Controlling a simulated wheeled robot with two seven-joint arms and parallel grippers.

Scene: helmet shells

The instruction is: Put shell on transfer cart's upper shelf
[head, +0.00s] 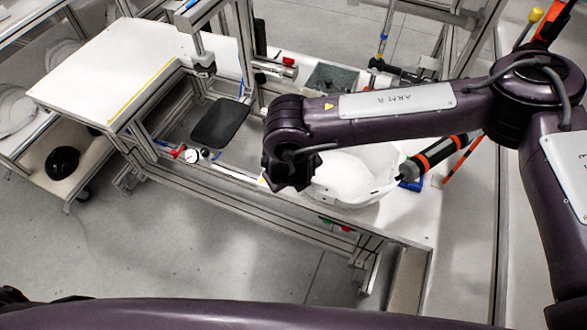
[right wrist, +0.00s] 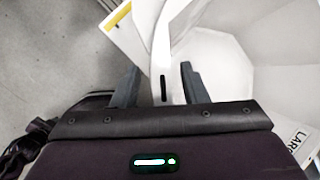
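A white helmet shell (head: 352,178) lies on the white right-hand part of the workbench. My right gripper (head: 290,175) is low at the shell's left side in the head view and covers part of it. In the right wrist view the fingers of my right gripper (right wrist: 162,88) are apart. The shell's white rim (right wrist: 165,65), with a dark slot, is between them, with gaps at its sides. A wheeled cart (head: 88,165), which looks like the transfer cart, stands at the far left; an upper shelf edge (head: 32,20) shows above. My left gripper is not in view.
White shells (head: 14,110) and a black round object (head: 62,162) are on the cart's lower level. A raised white tabletop (head: 140,65), a clamp post (head: 200,50) and a dark pad (head: 220,122) lie between shell and cart. An orange-black tool (head: 438,152) is right of the shell.

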